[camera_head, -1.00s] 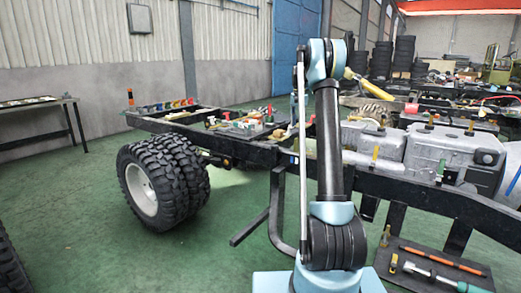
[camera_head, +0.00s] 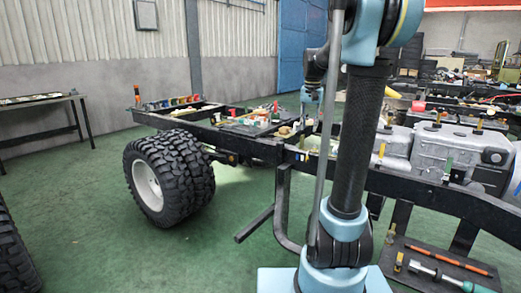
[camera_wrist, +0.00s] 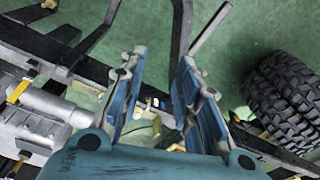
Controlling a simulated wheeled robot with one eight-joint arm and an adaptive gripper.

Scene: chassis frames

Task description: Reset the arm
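My arm stands in the middle of the head view. Its elbow is at the top edge, and the forearm hangs down on the far side. My gripper (camera_head: 312,97) is small there, above the frame rail left of my upper arm, and partly hidden. In the wrist view my gripper (camera_wrist: 164,57) has its two blue fingers apart with nothing between them. It points down over the black chassis frame (camera_head: 400,184), whose rail also shows in the wrist view (camera_wrist: 55,55). I see no contact with the frame.
A double wheel (camera_head: 165,177) stands at the left, also in the wrist view (camera_wrist: 285,100). A grey engine block (camera_head: 440,150) sits in the frame. A board with tools (camera_head: 435,268) lies at lower right. A side table (camera_head: 40,101) is far left. Green floor is open at left.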

